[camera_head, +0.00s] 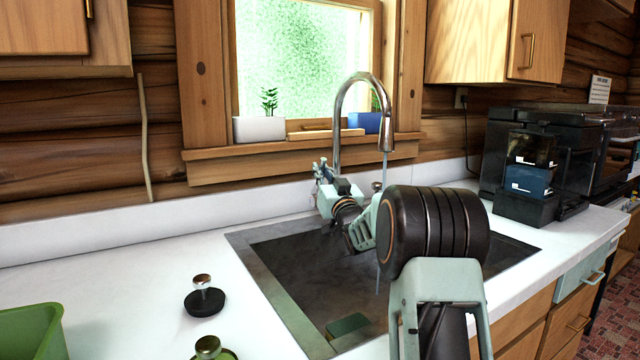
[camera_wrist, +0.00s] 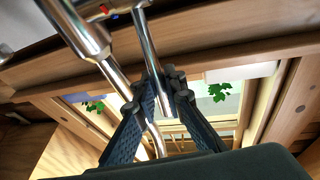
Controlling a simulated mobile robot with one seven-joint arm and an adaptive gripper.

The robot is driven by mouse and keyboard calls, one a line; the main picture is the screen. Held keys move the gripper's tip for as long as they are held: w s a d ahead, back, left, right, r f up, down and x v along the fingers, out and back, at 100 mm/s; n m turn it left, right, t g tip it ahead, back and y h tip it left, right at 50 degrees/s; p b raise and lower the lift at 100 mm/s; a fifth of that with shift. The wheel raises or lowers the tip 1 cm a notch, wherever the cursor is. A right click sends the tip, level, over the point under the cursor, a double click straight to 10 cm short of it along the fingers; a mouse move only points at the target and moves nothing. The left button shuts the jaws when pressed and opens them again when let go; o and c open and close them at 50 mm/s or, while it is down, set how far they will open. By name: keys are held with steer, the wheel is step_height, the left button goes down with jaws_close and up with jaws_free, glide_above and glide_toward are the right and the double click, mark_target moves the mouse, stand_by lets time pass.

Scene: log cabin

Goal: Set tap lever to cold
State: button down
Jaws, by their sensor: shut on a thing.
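The chrome tap (camera_head: 337,120) stands behind the sink, its tall spout arching forward, with a thin stream of water running down from it. My gripper (camera_head: 322,172) is at the tap's base, low by the spout. In the wrist view, my gripper (camera_wrist: 157,88) has its two dark fingers closed around the slim chrome tap lever (camera_wrist: 147,45). The thicker chrome spout (camera_wrist: 85,35) runs close on the left, and a small red mark (camera_wrist: 105,10) shows near the top. In the head view the lever is mostly hidden by my gripper.
The dark sink (camera_head: 300,270) lies below my arm, with a green thing (camera_head: 347,325) in it. White and blue planters (camera_head: 259,130) stand on the window sill behind. A black coffee machine (camera_head: 530,160) is at right, a green bin (camera_head: 35,335) at left.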

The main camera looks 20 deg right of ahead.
steer(key=shift+s+f+t+b, duration=0.25)
steer(key=shift+f+t+b, duration=0.05)
steer(key=shift+b, duration=0.5)
steer(key=shift+s, duration=0.1)
steer(key=shift+r, duration=0.2)
steer(key=c, duration=2)
jaws_free()
steer(key=shift+s, duration=0.1)
steer(key=v, duration=1.2)
steer(key=shift+f, duration=0.15)
